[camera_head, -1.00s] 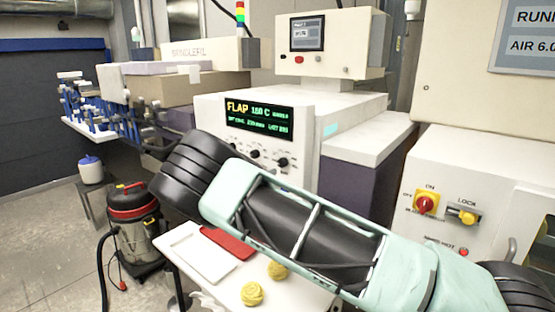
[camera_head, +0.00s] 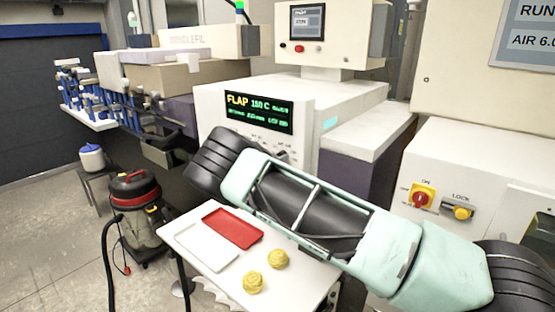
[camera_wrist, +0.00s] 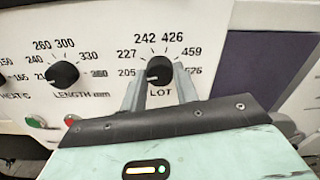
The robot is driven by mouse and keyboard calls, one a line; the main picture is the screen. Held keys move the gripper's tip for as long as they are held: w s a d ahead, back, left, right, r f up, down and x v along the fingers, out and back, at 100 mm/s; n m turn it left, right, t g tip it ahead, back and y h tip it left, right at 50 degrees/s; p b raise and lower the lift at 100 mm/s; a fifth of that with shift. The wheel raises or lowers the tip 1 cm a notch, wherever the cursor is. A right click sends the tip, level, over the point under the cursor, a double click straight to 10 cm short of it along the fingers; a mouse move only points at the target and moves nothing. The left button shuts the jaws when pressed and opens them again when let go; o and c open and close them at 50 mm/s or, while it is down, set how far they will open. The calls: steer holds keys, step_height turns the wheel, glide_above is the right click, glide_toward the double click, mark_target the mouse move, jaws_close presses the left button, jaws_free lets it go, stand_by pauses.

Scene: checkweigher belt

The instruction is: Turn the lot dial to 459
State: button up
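The lot dial (camera_wrist: 159,70) is a black round knob on the white machine panel, with "LOT" printed below it. Numbers 205, 227, 242, 426, 459 and 526 run around it; 459 is at its upper right. My gripper (camera_wrist: 159,78) has one grey finger on each side of the knob, apart, with the knob between the tips. I cannot tell whether the fingers touch it. In the head view my own arm hides the gripper and most of the dial row. The display (camera_head: 259,112) shows small green text, too blurred to read fully.
The length dial (camera_wrist: 63,74) is left of the lot dial, with red and green buttons below. A white table (camera_head: 300,285) below my arm holds a red tray (camera_head: 233,228), a white tray (camera_head: 207,248) and two yellow pieces. A vacuum cleaner (camera_head: 135,205) stands left.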

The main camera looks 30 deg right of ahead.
steer(key=shift+f+m+b, duration=0.15)
steer(key=shift+m+b, duration=0.15)
steer(key=shift+b, duration=0.45)
steer(key=shift+m+b, duration=15.5)
steer(key=shift+b, duration=6.75)
steer(key=o, duration=1)
steer(key=shift+c, duration=0.2)
